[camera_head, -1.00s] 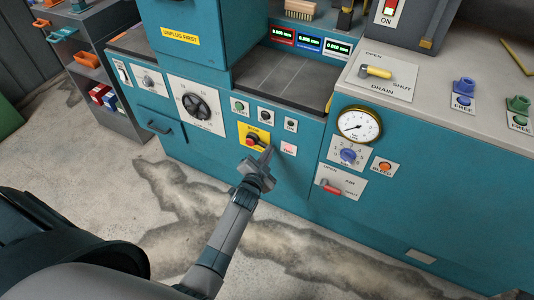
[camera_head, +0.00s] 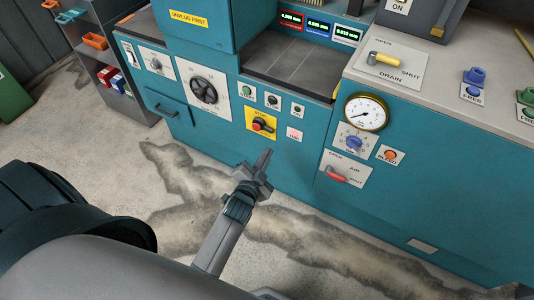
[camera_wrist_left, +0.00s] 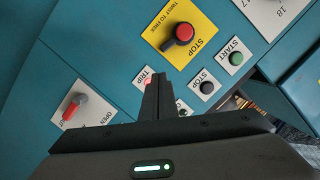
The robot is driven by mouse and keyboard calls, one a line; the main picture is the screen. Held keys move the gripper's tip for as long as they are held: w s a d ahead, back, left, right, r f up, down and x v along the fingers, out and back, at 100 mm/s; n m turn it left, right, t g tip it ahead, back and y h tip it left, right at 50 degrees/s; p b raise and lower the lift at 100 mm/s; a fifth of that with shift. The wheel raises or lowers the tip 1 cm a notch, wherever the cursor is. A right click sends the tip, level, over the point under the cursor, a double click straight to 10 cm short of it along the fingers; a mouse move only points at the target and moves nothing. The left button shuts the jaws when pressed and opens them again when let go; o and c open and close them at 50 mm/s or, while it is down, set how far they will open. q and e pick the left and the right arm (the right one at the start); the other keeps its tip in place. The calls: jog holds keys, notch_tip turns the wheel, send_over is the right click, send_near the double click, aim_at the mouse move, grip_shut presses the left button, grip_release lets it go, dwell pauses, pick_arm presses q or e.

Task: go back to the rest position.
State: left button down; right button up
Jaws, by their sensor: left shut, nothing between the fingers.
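My left gripper (camera_head: 264,160) is shut and empty in the head view. It is in front of the teal machine (camera_head: 215,130), below the yellow stop plate (camera_head: 261,125) with its red knob, and looks apart from it. In the left wrist view the shut fingers (camera_wrist_left: 157,95) stand up in the lower middle, overlapping the small trip plate (camera_wrist_left: 147,80). The red stop knob (camera_wrist_left: 184,33) shows above them, with clear space between. My right gripper is not in view.
The machine front carries a black dial (camera_head: 203,90), a gauge (camera_head: 366,112), a blue knob (camera_head: 354,143) and a red air lever (camera_head: 336,174). A yellow drain lever (camera_head: 384,60) sits on the worktop. The stained concrete floor (camera_head: 180,205) in front is clear.

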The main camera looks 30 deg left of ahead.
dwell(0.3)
